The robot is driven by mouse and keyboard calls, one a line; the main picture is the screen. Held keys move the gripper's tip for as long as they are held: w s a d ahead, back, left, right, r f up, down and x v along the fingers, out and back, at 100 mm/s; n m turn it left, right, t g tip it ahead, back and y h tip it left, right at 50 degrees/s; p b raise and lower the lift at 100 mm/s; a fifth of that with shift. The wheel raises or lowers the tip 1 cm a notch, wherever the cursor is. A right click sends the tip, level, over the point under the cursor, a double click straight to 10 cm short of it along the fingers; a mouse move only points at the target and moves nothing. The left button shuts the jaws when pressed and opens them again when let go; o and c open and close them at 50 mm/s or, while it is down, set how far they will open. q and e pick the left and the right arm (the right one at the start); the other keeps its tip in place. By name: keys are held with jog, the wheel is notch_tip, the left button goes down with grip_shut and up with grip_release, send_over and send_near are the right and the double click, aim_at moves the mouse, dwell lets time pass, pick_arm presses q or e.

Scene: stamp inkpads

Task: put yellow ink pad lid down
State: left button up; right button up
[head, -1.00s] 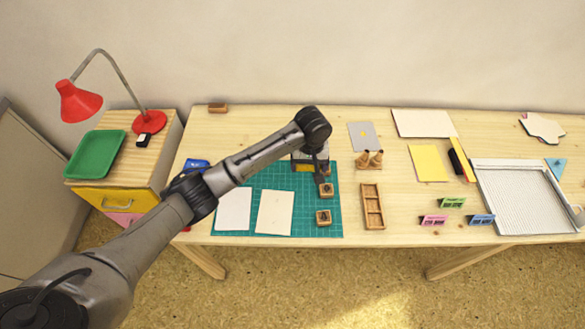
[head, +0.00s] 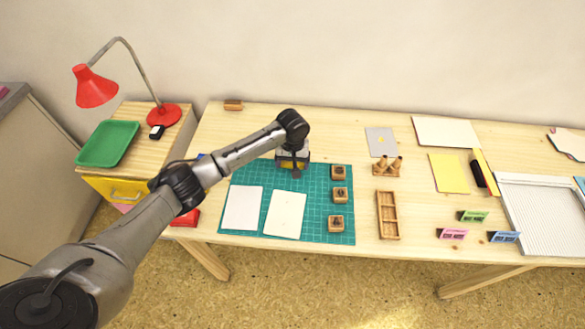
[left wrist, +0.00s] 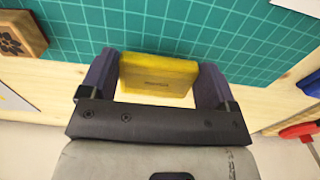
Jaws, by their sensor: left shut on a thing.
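My left gripper (head: 293,167) is over the far edge of the green cutting mat (head: 316,215), left of the stamps. In the left wrist view, its two dark fingers (left wrist: 157,82) are closed on the sides of a yellow ink pad lid (left wrist: 158,72), a small rectangular block. In the head view only a bit of yellow shows under the gripper. Green mat shows beyond the lid in the wrist view; whether the lid touches the mat I cannot tell. The right gripper is not in view.
Three wooden stamps (head: 339,195) stand in a column on the mat's right side. Two pale sheets (head: 285,214) lie on the mat. A red item (head: 187,218) is at the table's left edge. A wooden tray (head: 388,215) lies right of the mat.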

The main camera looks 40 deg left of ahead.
aim_at(292, 164)
pick_arm(q)
notch_tip(292, 164, down, 3)
jog(key=shift+r+b, duration=0.1)
jog(key=shift+b, duration=0.3)
jog(key=o, duration=0.8)
jog(key=shift+c, duration=0.2)
notch_tip(292, 164, up, 10)
jog(key=p, duration=0.3)
jog(key=shift+r, duration=0.25)
jog(key=shift+r+p, duration=0.35)
jog(key=shift+r, duration=0.5)
